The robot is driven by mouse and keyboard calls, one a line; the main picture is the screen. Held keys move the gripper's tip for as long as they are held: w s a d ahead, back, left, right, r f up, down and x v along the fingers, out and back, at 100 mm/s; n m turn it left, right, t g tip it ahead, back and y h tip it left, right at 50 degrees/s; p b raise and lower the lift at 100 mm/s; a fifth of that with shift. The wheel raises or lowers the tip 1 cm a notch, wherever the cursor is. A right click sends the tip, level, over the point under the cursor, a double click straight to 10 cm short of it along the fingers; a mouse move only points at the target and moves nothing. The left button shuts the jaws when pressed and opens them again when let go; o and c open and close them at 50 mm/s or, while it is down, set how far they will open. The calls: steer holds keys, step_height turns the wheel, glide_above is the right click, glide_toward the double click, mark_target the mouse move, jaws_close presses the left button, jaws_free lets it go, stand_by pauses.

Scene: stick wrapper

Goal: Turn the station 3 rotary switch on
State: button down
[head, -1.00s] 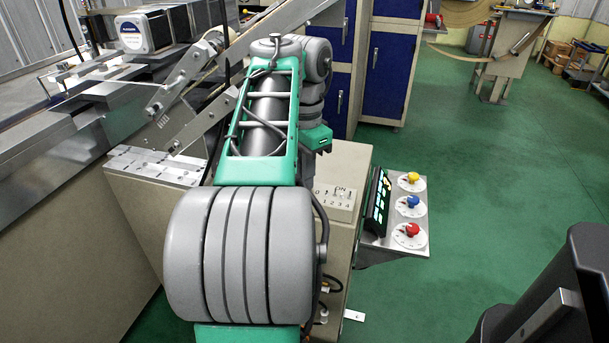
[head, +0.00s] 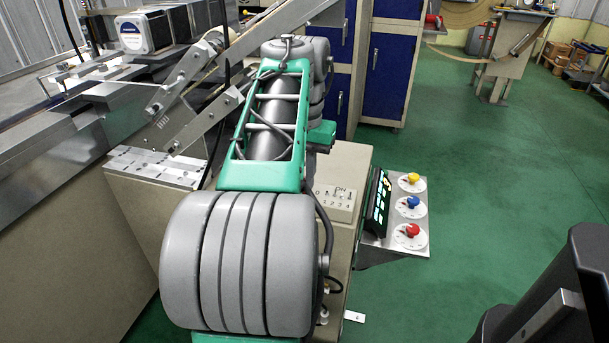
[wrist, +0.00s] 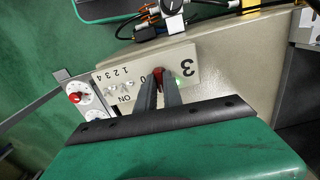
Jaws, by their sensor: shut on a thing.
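The station 3 panel (wrist: 116,85) is a cream plate with a large "3", "ON", a "0" and a row of numbers, upside down in the wrist view. Part of it shows beside my arm in the head view (head: 334,203). A red rotary switch (wrist: 158,75) sits on the panel near the "0". My gripper (wrist: 160,83) has its two dark fingers on either side of this switch, shut on it. The fingers hide much of the switch, so its exact angle is unclear. A small green light (wrist: 179,80) shows between the switch and the "3". The head view hides my gripper.
Yellow (head: 412,178), blue (head: 412,202) and red (head: 412,230) knobs with white dials stand on a side plate right of the panel. A black display (head: 379,208) stands beside them. Cables and connectors (wrist: 150,22) run near the panel. Open green floor lies to the right.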

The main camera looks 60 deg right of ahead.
stand_by(0.3)
steer(key=c, duration=1.5)
jaws_free()
step_height(320, 180, up, 8)
steer(key=p, duration=0.7)
steer(key=shift+f, duration=0.1)
steer(key=w+a+r+n+t+h+p, duration=0.1)
steer(key=w+a+r+n+p, duration=0.1)
steer(key=w+a+n+p, duration=0.55)
steer(key=w+a+r+n+p, duration=0.25)
steer(key=w+a+p, duration=0.25)
steer(key=w+a, duration=0.5)
steer(key=a+n+p, duration=0.2)
steer(key=a, duration=0.4)
steer(key=s+a+f+n+t+p, duration=0.1)
steer(key=a+n+p, duration=0.1)
steer(key=a, duration=0.5)
steer(key=s+a+n+t+y+p, duration=0.1)
steer(key=a+n+p, duration=0.1)
steer(key=a, duration=0.5)
steer(key=shift+s+a+f+n, duration=0.15)
steer(key=shift+f+n, duration=0.15)
steer(key=shift+n, duration=0.2)
